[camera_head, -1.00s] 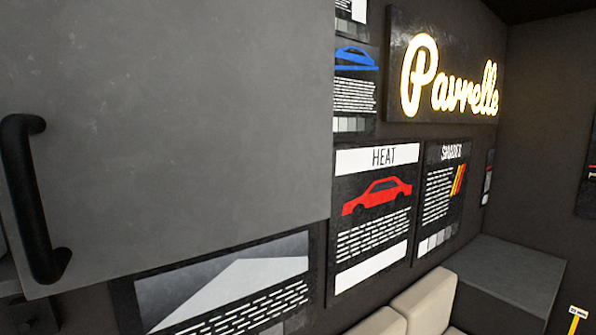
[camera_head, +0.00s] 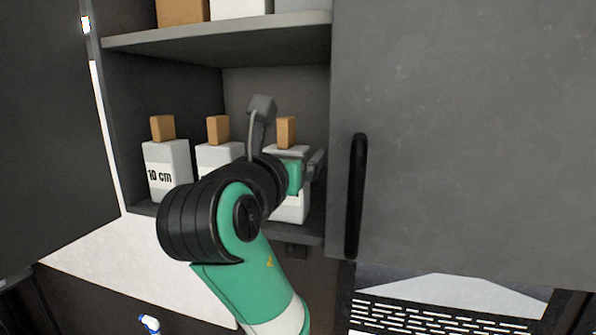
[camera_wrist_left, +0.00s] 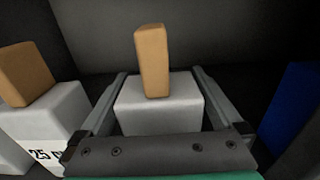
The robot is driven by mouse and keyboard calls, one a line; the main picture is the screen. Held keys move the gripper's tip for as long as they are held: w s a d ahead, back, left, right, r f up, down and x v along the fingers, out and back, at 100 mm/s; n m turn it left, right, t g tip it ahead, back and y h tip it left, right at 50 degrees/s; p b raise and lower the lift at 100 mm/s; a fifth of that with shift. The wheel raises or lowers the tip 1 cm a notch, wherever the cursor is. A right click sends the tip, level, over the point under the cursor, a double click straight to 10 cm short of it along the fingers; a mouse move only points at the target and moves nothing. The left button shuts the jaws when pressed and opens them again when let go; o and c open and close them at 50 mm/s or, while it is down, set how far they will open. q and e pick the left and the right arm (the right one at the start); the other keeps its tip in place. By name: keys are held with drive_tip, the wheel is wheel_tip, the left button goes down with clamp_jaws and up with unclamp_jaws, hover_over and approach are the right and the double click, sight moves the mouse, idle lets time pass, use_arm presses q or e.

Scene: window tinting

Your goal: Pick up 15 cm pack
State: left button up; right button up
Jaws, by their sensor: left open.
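Three white packs with tan blocks on top stand in a row on the cabinet shelf. The left one (camera_head: 166,175) reads "10 cm". The middle one (camera_head: 220,155) has its label hidden by my arm, but in the left wrist view the pack on the left (camera_wrist_left: 62,125) reads what looks like "25 cm". My left gripper (camera_head: 292,165) is at the right pack (camera_head: 290,208), whose label I cannot read. In the left wrist view its open fingers (camera_wrist_left: 159,85) lie either side of that white pack (camera_wrist_left: 160,108), below its tan block (camera_wrist_left: 152,62). My right gripper is out of view.
An upper shelf (camera_head: 220,38) with boxes is above. A closed grey door (camera_head: 470,140) with a black handle (camera_head: 356,195) stands right of the opening. An open door panel (camera_head: 50,120) stands at the left. A blue surface (camera_wrist_left: 292,110) lies right in the wrist view.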

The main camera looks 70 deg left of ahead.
use_arm(q)
drive_tip(key=c, duration=1.3)
drive_tip(key=shift+r+b, duration=0.3)
drive_tip(key=shift+r, duration=0.25)
drive_tip(key=s+d+r, duration=0.1)
drive_tip(key=r, duration=0.1)
drive_tip(key=s+r+b, duration=0.1)
drive_tip(key=r, duration=0.1)
drive_tip(key=s+d+r+b, duration=0.1)
drive_tip(key=s+r, duration=0.1)
drive_tip(key=r, duration=0.1)
drive_tip(key=shift+d+r, duration=0.1)
drive_tip(key=shift+d, duration=0.2)
drive_tip(key=shift+s+d+r+b, duration=0.45)
drive_tip(key=shift+s+d+r, duration=0.4)
drive_tip(key=shift+s, duration=0.45)
drive_tip(key=shift+s+d+r+b, duration=0.45)
drive_tip(key=shift+s+d+r, duration=0.35)
drive_tip(key=shift+s, duration=0.55)
drive_tip(key=shift+s+d+r+b, duration=0.45)
drive_tip(key=shift+s+d+r, duration=0.35)
drive_tip(key=shift+s, duration=0.5)
